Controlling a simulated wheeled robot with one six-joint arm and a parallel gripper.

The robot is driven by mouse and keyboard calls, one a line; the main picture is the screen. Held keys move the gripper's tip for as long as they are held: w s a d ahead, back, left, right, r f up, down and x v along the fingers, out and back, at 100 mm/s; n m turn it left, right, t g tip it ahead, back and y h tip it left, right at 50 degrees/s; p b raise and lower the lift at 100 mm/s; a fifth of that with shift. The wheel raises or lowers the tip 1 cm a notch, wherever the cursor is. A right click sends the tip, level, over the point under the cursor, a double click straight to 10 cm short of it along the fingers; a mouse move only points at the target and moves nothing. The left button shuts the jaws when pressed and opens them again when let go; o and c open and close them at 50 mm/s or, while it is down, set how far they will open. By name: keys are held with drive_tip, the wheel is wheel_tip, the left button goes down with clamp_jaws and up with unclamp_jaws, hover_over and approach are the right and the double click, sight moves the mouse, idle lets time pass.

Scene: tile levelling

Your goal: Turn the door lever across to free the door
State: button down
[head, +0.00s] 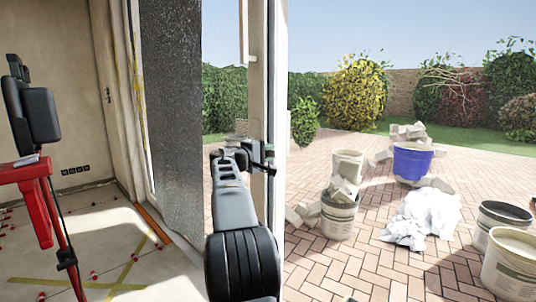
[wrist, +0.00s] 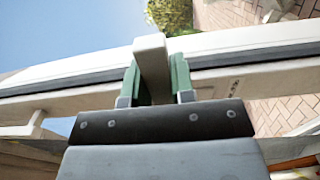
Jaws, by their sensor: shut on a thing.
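The door lever (wrist: 151,55) is a pale, blocky bar seen in the wrist view. It stands out across the door edge between the two green fingers of my gripper (wrist: 157,82). The fingers are shut on it, one on each side. The door (head: 262,88) is a tall pale frame in the middle of the head view; its pale edge with a dark seal also crosses the wrist view (wrist: 265,76). In the head view my gripper (head: 262,152) is at the door's edge, and the lever is mostly hidden there by my gripper and arm.
A dark grey textured panel (head: 172,110) stands left of the door. A red stand (head: 38,172) is at far left on the tiled floor. Outside on brick paving are a rubble-filled bucket (head: 339,218), a blue tub (head: 412,162), white sheeting (head: 420,216) and more buckets.

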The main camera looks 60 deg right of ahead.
drive_tip(key=shift+f, duration=0.15)
drive_tip(key=c, duration=1)
unclamp_jaws()
drive_tip(key=shift+o, duration=0.2)
drive_tip(key=w+a+p, duration=0.1)
drive_tip(key=w+a, duration=0.1)
drive_tip(key=a, duration=1.1)
drive_tip(key=shift+a, duration=0.3)
